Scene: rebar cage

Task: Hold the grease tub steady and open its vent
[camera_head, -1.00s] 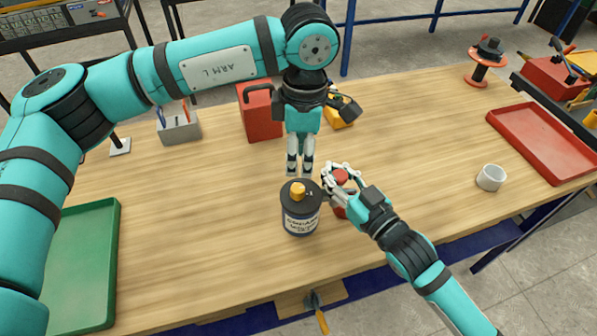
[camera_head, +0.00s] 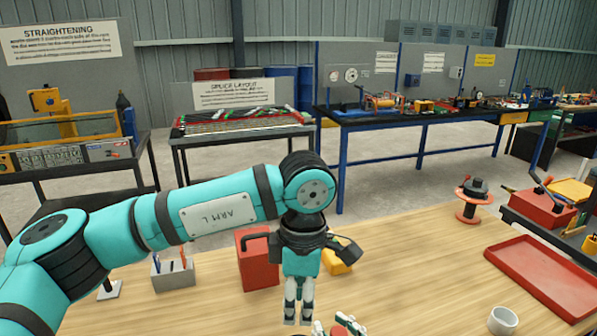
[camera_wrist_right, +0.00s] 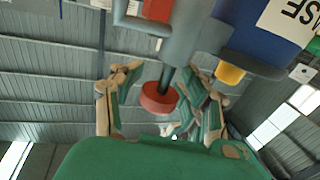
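In the wrist view the dark blue grease tub (camera_wrist_right: 262,35) shows upside down at the top right, with a white label and a yellow cap (camera_wrist_right: 230,73). A red knob (camera_wrist_right: 157,97) on a dark stem is between the spread fingers of my right gripper (camera_wrist_right: 155,105), with gaps on both sides. I cannot tell how the stem joins the tub. In the head view my left gripper (camera_head: 298,318) points down with a narrow gap between its fingers, holding nothing visible.
On the bench are a red can (camera_head: 257,262), a grey pen holder (camera_head: 173,272), a yellow object (camera_head: 338,262), a red spool (camera_head: 470,203), a red tray (camera_head: 545,275) and a white mug (camera_head: 503,320). Bare wood lies right of my left gripper.

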